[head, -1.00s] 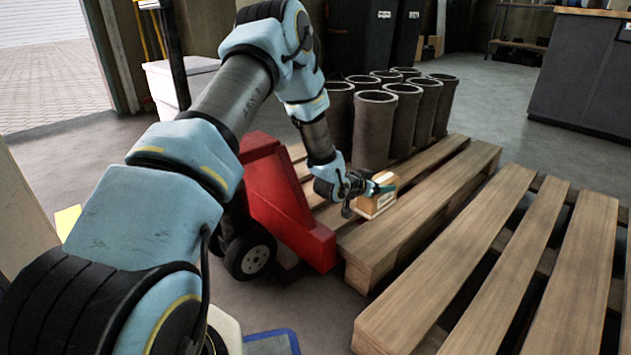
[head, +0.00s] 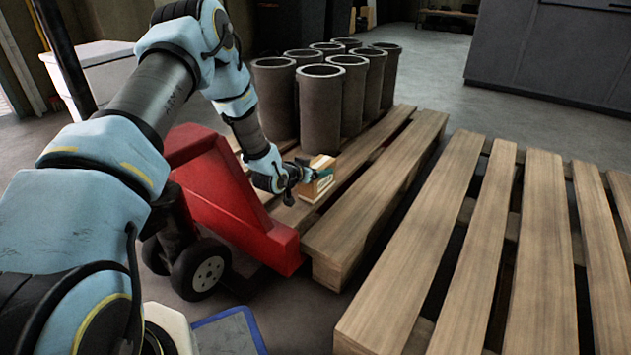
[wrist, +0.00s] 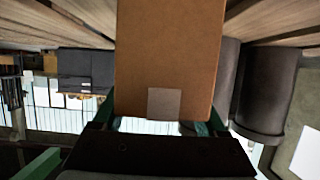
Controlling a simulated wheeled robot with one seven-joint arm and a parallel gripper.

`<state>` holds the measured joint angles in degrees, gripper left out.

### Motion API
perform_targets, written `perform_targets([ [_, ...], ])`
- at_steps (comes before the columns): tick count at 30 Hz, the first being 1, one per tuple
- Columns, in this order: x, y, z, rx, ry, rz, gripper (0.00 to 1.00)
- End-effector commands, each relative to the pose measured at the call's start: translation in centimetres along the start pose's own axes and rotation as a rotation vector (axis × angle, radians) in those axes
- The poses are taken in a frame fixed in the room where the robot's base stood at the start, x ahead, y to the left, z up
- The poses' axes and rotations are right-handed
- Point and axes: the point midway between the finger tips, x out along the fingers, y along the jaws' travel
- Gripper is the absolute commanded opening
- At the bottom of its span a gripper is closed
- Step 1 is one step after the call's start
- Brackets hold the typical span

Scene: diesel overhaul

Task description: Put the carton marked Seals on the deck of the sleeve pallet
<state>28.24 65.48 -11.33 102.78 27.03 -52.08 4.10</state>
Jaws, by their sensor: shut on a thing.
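My gripper (head: 306,176) is shut on a small brown carton (head: 318,189), seen in the head view at the near left part of the sleeve pallet (head: 370,210). The carton also fills the upper middle of the wrist view (wrist: 168,60), with a pale patch on its near face. A light label shows on it in the head view, too small to read. The carton is at or just above the deck boards; I cannot tell whether it touches them. Several dark cylinder sleeves (head: 320,110) stand upright on the pallet behind it.
A red pallet jack (head: 225,195) stands at the pallet's left end, close to my arm. A second, empty pallet (head: 465,230) lies to the right across a narrow gap. A grey cabinet (head: 560,55) stands at the back right.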

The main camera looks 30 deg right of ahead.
Motion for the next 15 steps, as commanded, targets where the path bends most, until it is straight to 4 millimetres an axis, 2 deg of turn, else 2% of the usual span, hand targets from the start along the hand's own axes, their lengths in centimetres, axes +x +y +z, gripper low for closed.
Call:
perform_targets([
  [3, 0.8, 0.0, 1.9, -0.001, -0.001, 0.001, 0.02],
  [6, 1.2, 0.0, 2.9, -0.001, 0.0, 0.0, 0.02],
  [15, 1.2, 0.0, 2.9, 0.0, 0.0, 0.0, 0.02],
])
